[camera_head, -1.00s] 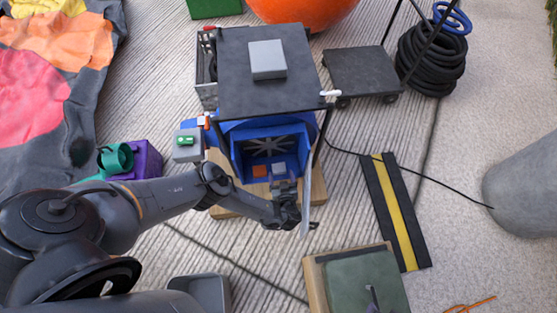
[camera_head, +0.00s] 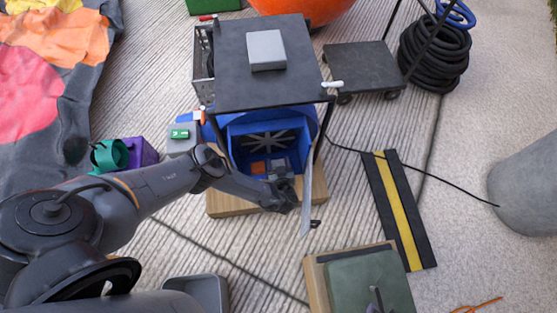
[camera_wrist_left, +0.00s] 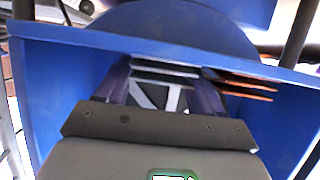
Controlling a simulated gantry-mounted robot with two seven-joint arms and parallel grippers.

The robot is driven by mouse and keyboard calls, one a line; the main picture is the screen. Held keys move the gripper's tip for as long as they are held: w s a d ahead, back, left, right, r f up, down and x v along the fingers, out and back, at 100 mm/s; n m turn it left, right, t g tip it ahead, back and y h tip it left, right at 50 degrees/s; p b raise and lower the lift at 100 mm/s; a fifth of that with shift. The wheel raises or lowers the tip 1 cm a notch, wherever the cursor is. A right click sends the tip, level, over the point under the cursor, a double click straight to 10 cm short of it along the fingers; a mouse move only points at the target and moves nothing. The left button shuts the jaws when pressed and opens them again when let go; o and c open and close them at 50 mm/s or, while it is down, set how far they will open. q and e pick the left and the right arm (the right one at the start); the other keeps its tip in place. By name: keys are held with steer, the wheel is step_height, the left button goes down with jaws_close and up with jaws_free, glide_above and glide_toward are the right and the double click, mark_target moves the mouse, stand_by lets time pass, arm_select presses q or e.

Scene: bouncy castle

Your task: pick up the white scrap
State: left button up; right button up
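The white scrap (camera_head: 276,166) lies inside the blue box, just right of an orange scrap (camera_head: 258,167). In the left wrist view the white scrap (camera_wrist_left: 163,70) shows as pale flat edges beyond and between the fingers. My left gripper (camera_head: 279,176) reaches into the front opening of the blue box and partly hides the white scrap in the head view. In the left wrist view its two fingers (camera_wrist_left: 163,90) stand apart, so it looks open; I cannot tell whether they touch the scrap.
The blue box (camera_head: 233,150) has side walls close around the gripper and a dark grille at its back. A dark tabletop (camera_head: 240,85) on thin legs stands above and behind it. A wooden board (camera_head: 235,206) lies under the box. A green-topped block (camera_head: 365,285) stands in front.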

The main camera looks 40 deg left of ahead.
arm_select(q)
steer(key=shift+a, duration=0.1)
steer(key=c, duration=0.3)
steer(key=shift+r, duration=0.15)
